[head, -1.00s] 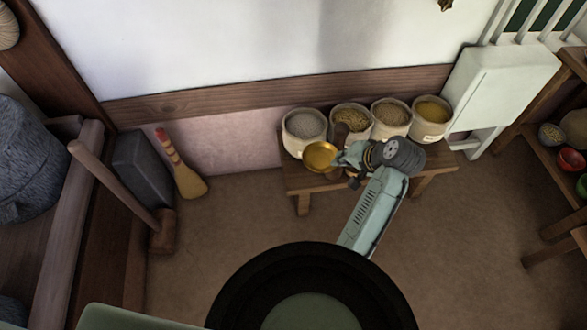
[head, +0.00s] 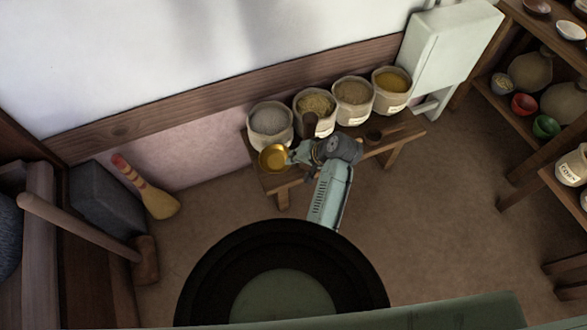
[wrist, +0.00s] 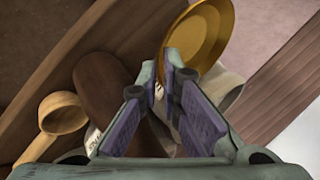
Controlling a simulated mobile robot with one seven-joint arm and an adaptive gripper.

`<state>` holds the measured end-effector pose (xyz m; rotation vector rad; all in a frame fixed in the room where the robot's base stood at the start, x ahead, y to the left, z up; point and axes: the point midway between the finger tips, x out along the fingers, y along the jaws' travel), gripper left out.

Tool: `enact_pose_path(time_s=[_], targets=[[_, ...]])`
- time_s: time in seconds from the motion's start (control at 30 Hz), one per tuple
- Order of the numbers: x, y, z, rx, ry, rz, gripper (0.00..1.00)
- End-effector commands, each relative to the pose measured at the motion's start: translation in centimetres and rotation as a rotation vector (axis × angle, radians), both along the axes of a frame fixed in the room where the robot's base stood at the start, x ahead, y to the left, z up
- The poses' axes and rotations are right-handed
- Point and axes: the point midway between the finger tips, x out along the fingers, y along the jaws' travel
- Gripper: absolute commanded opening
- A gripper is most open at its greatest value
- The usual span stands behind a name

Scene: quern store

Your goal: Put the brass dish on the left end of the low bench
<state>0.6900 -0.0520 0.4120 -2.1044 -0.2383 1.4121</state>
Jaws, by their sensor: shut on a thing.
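The brass dish (head: 273,158) is a shallow, round, golden dish at the left end of the low wooden bench (head: 408,134), in front of the leftmost sack. My gripper (head: 290,157) is shut on its right edge. In the wrist view the dish (wrist: 203,38) lies at the fingertips (wrist: 172,72), its open face partly showing. The dish covers part of the bench's left end in the head view. I cannot tell whether it touches the bench top or hangs just above it.
Several open sacks (head: 270,119) of grain stand along the back of the bench. A dark brown cylinder (head: 309,124) stands close behind my gripper. A wooden scoop (wrist: 62,113) lies farther right on the bench. A broom (head: 153,195) leans by the wall at left.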

Motion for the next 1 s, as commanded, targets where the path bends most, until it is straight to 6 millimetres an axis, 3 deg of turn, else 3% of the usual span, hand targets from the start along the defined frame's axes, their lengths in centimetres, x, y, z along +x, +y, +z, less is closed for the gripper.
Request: enact_pose_path(time_s=[0.1,0.33,0.53,0.87,0.9,1.0], targets=[[-0.1,0.0,-2.1,0.001,0.002,0.000,0.00],[0.0,0.0,-3.8,0.001,0.000,0.001,0.00],[0.0,0.0,-6.5,0.001,0.002,-0.001,0.00],[0.0,0.0,-7.0,0.000,-0.001,-0.001,0.00],[0.0,0.0,-7.0,0.000,-0.001,-0.001,0.08],[0.0,0.0,-7.0,0.000,-0.001,-0.001,0.14]])
